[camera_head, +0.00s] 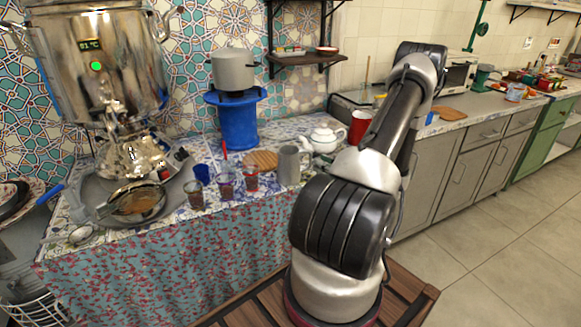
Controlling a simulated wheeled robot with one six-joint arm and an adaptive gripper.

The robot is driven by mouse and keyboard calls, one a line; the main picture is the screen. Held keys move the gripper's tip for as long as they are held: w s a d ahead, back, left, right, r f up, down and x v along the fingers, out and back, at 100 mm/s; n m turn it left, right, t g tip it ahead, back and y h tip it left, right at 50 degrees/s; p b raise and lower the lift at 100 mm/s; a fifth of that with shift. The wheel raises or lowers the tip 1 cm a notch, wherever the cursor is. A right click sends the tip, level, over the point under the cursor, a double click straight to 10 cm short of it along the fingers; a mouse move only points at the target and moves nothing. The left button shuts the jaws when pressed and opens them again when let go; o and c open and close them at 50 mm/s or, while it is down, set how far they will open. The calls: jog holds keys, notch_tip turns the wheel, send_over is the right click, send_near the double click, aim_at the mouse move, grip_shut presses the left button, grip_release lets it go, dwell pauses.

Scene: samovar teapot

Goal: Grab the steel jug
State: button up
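The steel jug (289,166) is a plain grey, upright vessel with a handle. It stands near the front edge of the cloth-covered table (170,262), to the right of the tea glasses. A white teapot (323,140) stands behind it and to its right. My arm rises in the right half of the head view, to the right of the jug, and nothing of mine touches the jug. My gripper is not visible in this view, so I cannot see its fingers or whether it holds anything.
Glasses of dark tea (226,185) and a blue cup (202,174) stand left of the jug. A wooden board (261,159) lies behind it. A large samovar (100,60) stands at left; a pot (233,70) tops a blue cylinder (237,124). A shelf (305,60) overhangs.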

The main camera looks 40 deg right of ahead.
aim_at(310, 164)
jog(key=w, duration=0.6)
jog(key=shift+a+f, duration=0.2)
jog(key=shift+a, duration=0.2)
grip_shut()
